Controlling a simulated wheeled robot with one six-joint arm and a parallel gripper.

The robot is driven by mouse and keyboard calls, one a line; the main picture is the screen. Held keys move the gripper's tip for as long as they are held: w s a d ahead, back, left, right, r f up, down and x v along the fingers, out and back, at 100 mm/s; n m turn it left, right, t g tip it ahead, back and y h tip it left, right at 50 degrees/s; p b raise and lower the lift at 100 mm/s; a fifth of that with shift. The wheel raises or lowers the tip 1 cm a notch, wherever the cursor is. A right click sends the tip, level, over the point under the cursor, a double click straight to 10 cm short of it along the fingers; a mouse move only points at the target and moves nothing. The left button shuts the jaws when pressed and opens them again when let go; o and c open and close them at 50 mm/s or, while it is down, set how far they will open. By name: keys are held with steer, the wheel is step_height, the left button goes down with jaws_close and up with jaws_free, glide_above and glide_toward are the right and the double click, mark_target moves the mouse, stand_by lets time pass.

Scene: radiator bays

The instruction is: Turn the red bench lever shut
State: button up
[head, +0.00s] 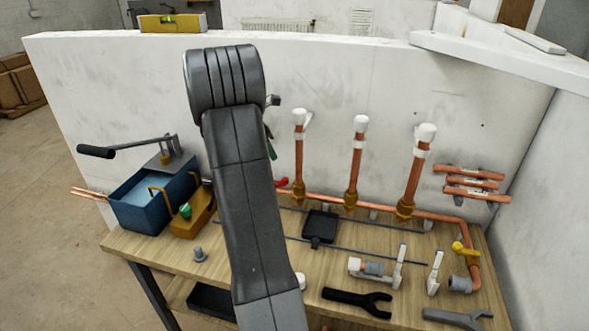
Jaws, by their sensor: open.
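The red bench lever (282,182) shows only as a small red end just right of my arm, by the left part of the low copper pipe (330,200). The rest of it and its valve are hidden behind my arm, so I cannot tell its angle. My arm rises across the middle of the head view and covers that part of the bench. My gripper is not seen; my own arm appears to hide it.
A yellow lever (463,248) sits at the pipe's right end. Three upright copper pipes stand along the back. A blue box (150,205) is at the bench's left. Loose tools, including a black open-ended wrench (358,300), lie at the front right.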

mark_target(285, 179)
steer(key=p+x, duration=0.1)
steer(key=x, duration=1.2)
steer(key=shift+w+d+f, duration=0.1)
steer(key=shift+f, duration=0.25)
jaws_close()
